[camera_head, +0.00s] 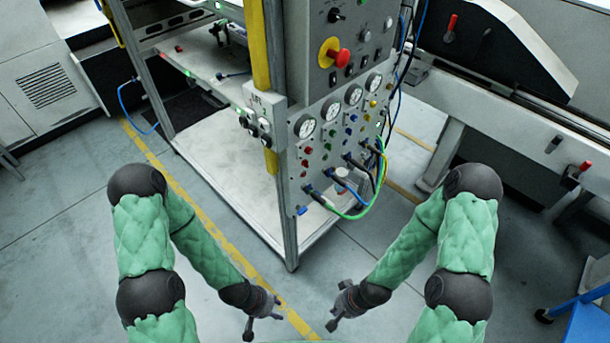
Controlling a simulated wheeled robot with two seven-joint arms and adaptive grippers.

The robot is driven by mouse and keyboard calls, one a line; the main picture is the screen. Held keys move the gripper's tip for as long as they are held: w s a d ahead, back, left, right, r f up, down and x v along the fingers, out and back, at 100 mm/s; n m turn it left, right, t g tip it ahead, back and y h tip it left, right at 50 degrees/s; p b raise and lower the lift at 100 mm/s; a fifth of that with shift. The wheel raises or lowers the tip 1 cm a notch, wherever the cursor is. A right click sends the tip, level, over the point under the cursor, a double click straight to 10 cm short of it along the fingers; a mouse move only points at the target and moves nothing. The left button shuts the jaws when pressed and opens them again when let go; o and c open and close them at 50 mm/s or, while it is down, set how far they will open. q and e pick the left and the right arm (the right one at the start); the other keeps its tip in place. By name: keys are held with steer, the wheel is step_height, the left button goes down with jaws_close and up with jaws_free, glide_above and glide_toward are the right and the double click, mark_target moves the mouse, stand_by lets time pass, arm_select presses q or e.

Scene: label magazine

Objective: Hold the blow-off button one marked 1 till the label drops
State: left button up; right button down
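A grey machine cabinet stands at the centre, with a front panel (338,138) of gauges, small coloured buttons and hose fittings. A small grey box (263,113) with a label and several small buttons is fixed to the cabinet's left front post. The lettering is too small for me to tell which button is marked 1. My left gripper (263,325) is low, in front of the cabinet, empty, with its fingers apart. My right gripper (337,314) is low to the right of it, empty; its finger opening is unclear. Both are clear of the cabinet. No label is clearly visible.
A red mushroom knob on a yellow base (338,55) sits above the gauges. Blue and green hoses (363,205) hang off the panel's lower right. A rail conveyor (500,110) runs at the right. The floor before the cabinet is clear.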

mark_target(304, 174)
stand_by(0.8)
steer(key=w+r+n+t+h+p, duration=0.1)
steer(key=w+r+n+t+p, duration=0.45)
steer(key=w+r+n, duration=0.35)
steer(key=w+r+n+t+h+p, duration=0.2)
steer(key=w+r+n+t+p, duration=0.4)
steer(key=w, duration=0.6)
step_height(304, 174, up, 10)
steer(key=w+a+n+t+p, duration=0.1)
steer(key=w+n+t+p, duration=0.1)
steer(key=n, duration=0.5)
steer(key=shift+w+a+t+h+p, duration=0.2)
steer(key=shift+w+t+h+p, duration=0.2)
steer(key=shift+t+p, duration=0.35)
steer(key=w+a, duration=0.4)
steer(key=shift+w+a, duration=0.4)
steer(key=shift+w+a+b, duration=0.3)
steer(key=shift+w+a, duration=0.4)
steer(key=shift+w, duration=0.05)
steer(key=shift+a, duration=0.1)
